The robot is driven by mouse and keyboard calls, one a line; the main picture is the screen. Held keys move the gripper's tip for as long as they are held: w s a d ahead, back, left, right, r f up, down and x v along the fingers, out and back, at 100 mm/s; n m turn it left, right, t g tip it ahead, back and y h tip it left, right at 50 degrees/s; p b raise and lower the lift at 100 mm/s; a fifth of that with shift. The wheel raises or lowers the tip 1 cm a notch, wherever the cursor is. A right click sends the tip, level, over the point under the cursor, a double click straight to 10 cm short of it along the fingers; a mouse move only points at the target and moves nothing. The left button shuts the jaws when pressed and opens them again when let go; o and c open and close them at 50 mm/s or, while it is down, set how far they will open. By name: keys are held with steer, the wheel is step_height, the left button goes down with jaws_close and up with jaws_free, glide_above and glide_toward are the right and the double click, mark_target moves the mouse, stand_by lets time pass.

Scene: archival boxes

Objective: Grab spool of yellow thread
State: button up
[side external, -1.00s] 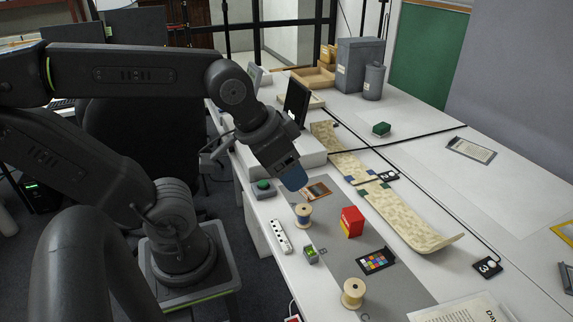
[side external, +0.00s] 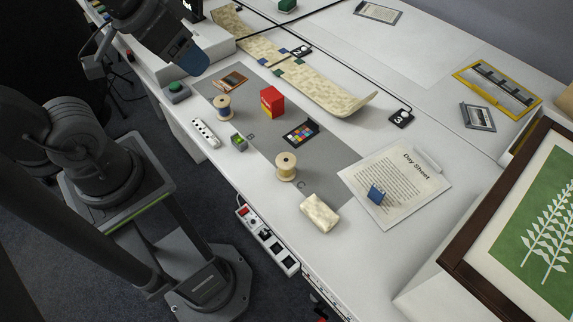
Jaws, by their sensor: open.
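A spool of pale yellow thread (side external: 286,167) stands upright near the front edge of the grey mat (side external: 325,165), beside a letter C mark. A second spool, wound with blue thread (side external: 223,107), stands upright farther left on the mat. My gripper (side external: 192,62) is at the upper left, above the table near the mat's far left end. It is apart from both spools, well away from the yellow one. It is open, and nothing shows between its fingers, though the fingers are small and seen partly edge-on.
A red box (side external: 272,101), a colour chart (side external: 300,134), a small green-topped box (side external: 239,142) and a power strip (side external: 205,133) surround the spools. A cream block (side external: 320,213) lies to the right of the yellow spool. A paper sheet (side external: 410,195) lies farther right.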

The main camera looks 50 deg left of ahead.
stand_by(0.4)
steer(key=o, duration=0.3)
steer(key=shift+o, duration=0.2)
steer(key=n+g+y, duration=0.1)
steer(key=n+g, duration=0.4)
steer(key=n, duration=0.8)
glide_above(286, 160)
steer(key=d, duration=0.1)
step_height(286, 160, down, 21)
steer(key=shift+n, duration=0.3)
steer(key=f, duration=0.8)
steer(key=shift+a, duration=0.35)
steer(key=shift+a+f, duration=0.15)
steer(key=shift+f, duration=1.45)
steer(key=shift+a+f, duration=0.1)
steer(key=shift+f, duration=1.5)
